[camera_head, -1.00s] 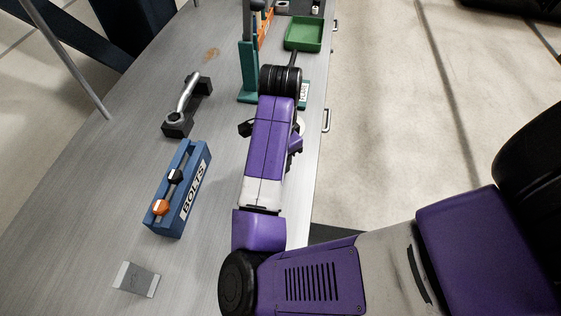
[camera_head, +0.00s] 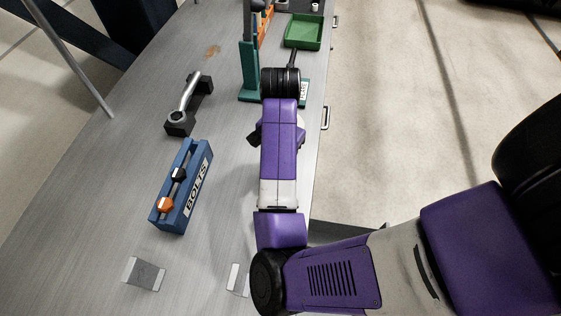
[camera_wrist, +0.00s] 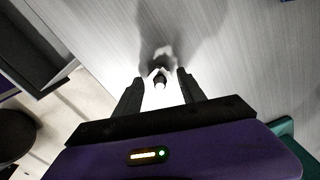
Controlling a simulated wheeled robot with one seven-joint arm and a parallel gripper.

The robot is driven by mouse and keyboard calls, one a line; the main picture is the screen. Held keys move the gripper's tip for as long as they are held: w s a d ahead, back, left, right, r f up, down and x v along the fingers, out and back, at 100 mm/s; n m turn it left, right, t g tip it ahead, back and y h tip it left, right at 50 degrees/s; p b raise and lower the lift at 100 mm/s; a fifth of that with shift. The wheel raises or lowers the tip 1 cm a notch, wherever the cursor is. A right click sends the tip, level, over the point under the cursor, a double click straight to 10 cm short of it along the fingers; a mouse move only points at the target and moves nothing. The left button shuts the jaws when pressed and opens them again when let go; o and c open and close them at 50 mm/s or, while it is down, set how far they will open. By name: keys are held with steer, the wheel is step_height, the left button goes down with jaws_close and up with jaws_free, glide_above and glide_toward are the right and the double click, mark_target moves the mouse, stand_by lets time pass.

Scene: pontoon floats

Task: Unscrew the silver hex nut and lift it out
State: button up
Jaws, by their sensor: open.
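In the wrist view my gripper (camera_wrist: 160,86) is open, with its two dark fingers apart. Between and just beyond the fingertips is a small bright, washed-out piece (camera_wrist: 160,79) with a shadow behind it. It may be the silver hex nut on its post, but glare hides its shape. I cannot tell whether the fingers touch it; nothing is clamped. In the head view my own purple arm covers most of the gripper and the spot below it, and no silver nut shows clearly there.
A blue BOLTS rack (camera_head: 192,208) holds a black bolt (camera_head: 178,174) and an orange bolt (camera_head: 165,205). Behind it a wrench (camera_head: 187,97) lies on a dark holder. A teal stand (camera_head: 249,70) and green tray (camera_head: 302,33) are farther back. The bench's right edge is close to my arm.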

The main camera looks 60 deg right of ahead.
steer(key=shift+r+p, duration=2.05)
steer(key=shift+r, duration=0.85)
steer(key=shift+w+r, duration=0.1)
steer(key=shift+r, duration=0.3)
step_height(320, 180, up, 7)
